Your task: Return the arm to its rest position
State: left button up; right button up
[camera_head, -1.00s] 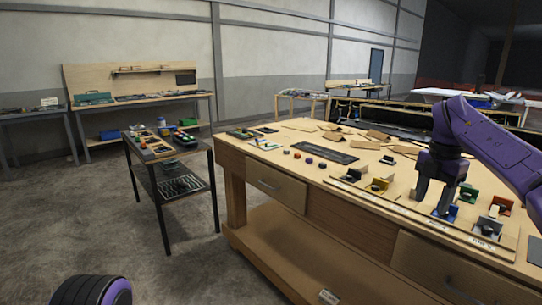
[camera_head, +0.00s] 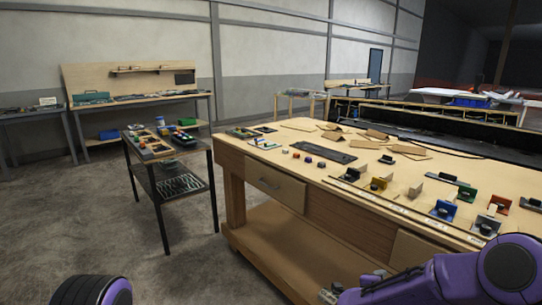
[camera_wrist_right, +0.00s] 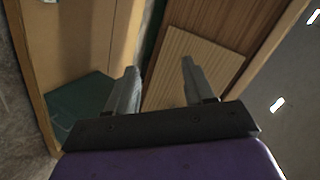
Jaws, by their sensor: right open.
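My right arm (camera_head: 430,283) is folded low in front of the wooden workbench (camera_head: 300,215), at the bottom right of the head view. My right gripper (camera_wrist_right: 158,80) shows in the right wrist view with its two fingers apart and nothing between them. In the head view the gripper is at the bottom edge, beside the bench's lower front. A purple and black part of my left arm (camera_head: 92,291) shows at the bottom left. My left gripper is not in view.
A dark side table (camera_head: 165,165) stands to the left. Open floor (camera_head: 70,220) lies left of it.

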jog(key=s+a+f+n+g+y, duration=0.1)
jog(key=s+a+f+n+y, duration=0.15)
jog(key=s+f+n, duration=0.45)
jog(key=s+a+f+n+g+y, duration=0.1)
jog(key=s+a+f+n+y, duration=0.2)
jog(key=s+f, duration=0.7)
jog(key=s+d+f+n+g, duration=0.1)
jog(key=s+d+n+g, duration=0.1)
jog(key=s, duration=0.9)
jog(key=s+d+f+n+g, duration=0.1)
jog(key=s+d+n+g, duration=0.1)
jog(key=s, duration=1)
jog(key=shift+d+f+n, duration=0.25)
jog(key=shift+f+n, duration=0.05)
jog(key=shift+n, duration=0.1)
